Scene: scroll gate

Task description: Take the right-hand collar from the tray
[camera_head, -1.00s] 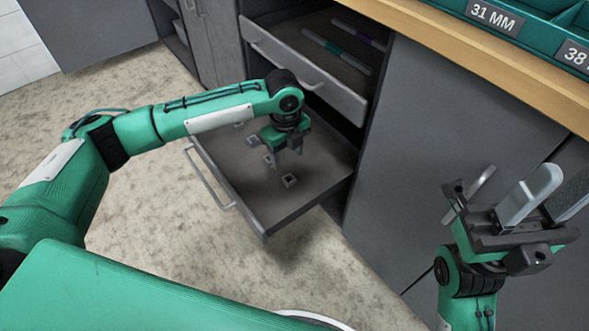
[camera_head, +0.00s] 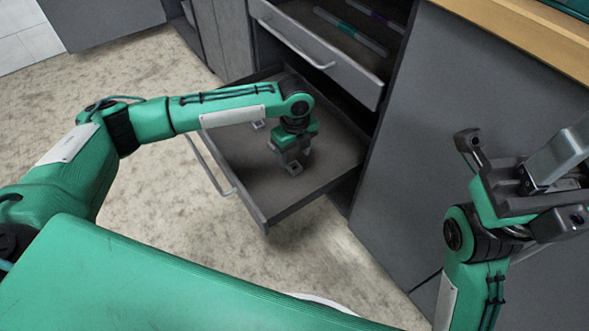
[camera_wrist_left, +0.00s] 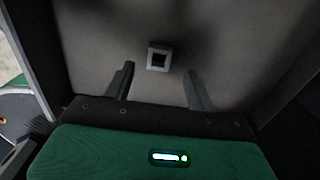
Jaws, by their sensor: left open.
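The tray is a pulled-out lower drawer (camera_head: 312,197) with a grey floor. The right-hand collar (camera_head: 293,169) is a small grey square ring lying flat on that floor. It shows in the left wrist view (camera_wrist_left: 159,57) with a dark square hole, beyond the fingertips and a little left of midway between them. My left gripper (camera_head: 290,162) points down over the drawer, close by the collar; its fingers (camera_wrist_left: 160,80) are apart with nothing between them. Another collar (camera_head: 258,126) shows behind my left arm; any others are hidden. My right gripper (camera_head: 555,165) is partly cut off by the picture edge.
An upper drawer (camera_head: 325,62) is open above the tray's back, holding rods with teal and purple bands. Grey cabinet fronts (camera_head: 450,110) stand to the right under a wooden worktop (camera_head: 530,40). The floor in front of the tray is clear.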

